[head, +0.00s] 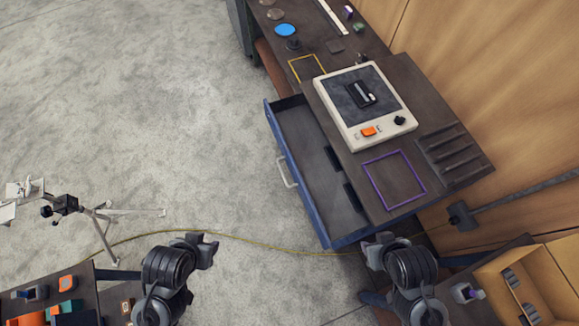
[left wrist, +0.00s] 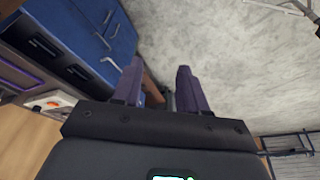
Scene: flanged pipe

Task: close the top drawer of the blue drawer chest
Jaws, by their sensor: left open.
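The blue drawer chest stands right of centre in the head view, under a dark top (head: 440,95). Its top drawer (head: 300,195) is pulled out to the left, showing a dark inside and a pale handle (head: 287,173) on its front. The chest's blue fronts (left wrist: 85,30) also show upper left in the left wrist view. My left gripper (head: 207,247) is below and left of the drawer, apart from it; its two fingers (left wrist: 158,88) are spread and empty. My right gripper (head: 376,247) is near the drawer's lower right corner; contact and jaw opening are unclear.
On the chest top are a white-framed device (head: 343,127) and a purple outline (head: 369,167). A workbench with a blue disc (head: 285,30) adjoins above. A tripod (head: 103,235) stands at left. Concrete floor (head: 165,110) left of the drawer is open, with a yellow cable (head: 240,238).

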